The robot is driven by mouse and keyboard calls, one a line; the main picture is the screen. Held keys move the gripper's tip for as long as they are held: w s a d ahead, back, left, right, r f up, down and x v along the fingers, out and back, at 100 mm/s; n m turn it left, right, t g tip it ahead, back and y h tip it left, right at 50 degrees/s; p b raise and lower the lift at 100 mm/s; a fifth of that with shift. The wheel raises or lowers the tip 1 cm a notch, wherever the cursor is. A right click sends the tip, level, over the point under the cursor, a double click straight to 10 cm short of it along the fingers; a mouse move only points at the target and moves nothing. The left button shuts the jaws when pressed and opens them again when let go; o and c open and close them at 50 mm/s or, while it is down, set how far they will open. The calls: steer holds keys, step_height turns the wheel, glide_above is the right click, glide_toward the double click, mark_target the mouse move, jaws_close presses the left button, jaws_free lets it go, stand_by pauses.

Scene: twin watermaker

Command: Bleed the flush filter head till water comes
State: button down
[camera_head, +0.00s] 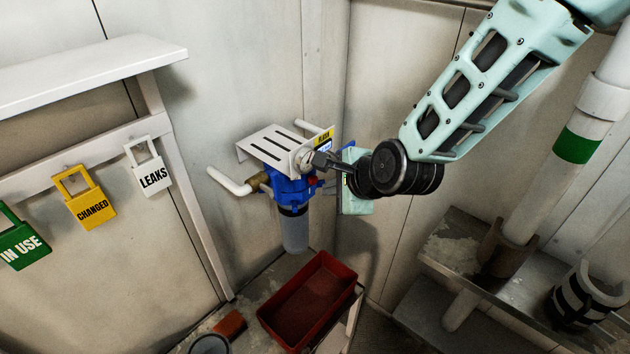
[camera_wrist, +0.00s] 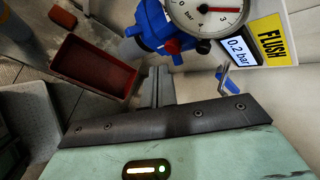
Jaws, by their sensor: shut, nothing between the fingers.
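The flush filter has a blue head (camera_head: 285,186) over a cloudy bowl (camera_head: 295,234), under a slotted white bracket on the wall. A yellow FLUSH label (camera_wrist: 270,40) and a "0.2 bar" tag (camera_wrist: 237,49) are beside the gauge. My gripper (camera_wrist: 162,72) is shut and empty, its tips close to the head; I cannot tell whether they touch. My wrist hides the filter's right side in the head view. No water is visible.
A red tray (camera_head: 308,300) stands below the filter; it also shows in the wrist view (camera_wrist: 95,68). A bent metal piece (camera_wrist: 222,82) is right of my fingers. Green, yellow and white tags (camera_head: 150,170) hang at left. A white pipe (camera_head: 565,170) stands at right.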

steer(key=s+d, duration=0.2)
steer(key=d, duration=0.1)
steer(key=shift+s+d+b, duration=0.25)
steer(key=shift+s+b, duration=0.1)
stand_by(0.3)
steer(key=s+d+r+n+g+h+b, duration=0.1)
steer(key=s+d+n, duration=0.4)
steer(key=s+n, duration=0.6)
steer(key=s+d+r+n+g+h+b, duration=0.2)
steer(key=s+d+n+g+h+b, duration=0.2)
steer(key=s+n, duration=0.7)
steer(key=shift+s+d+n+g, duration=0.35)
steer(key=shift+d+n+g, duration=0.35)
steer(key=shift+g, duration=0.2)
steer(key=shift+f, duration=0.1)
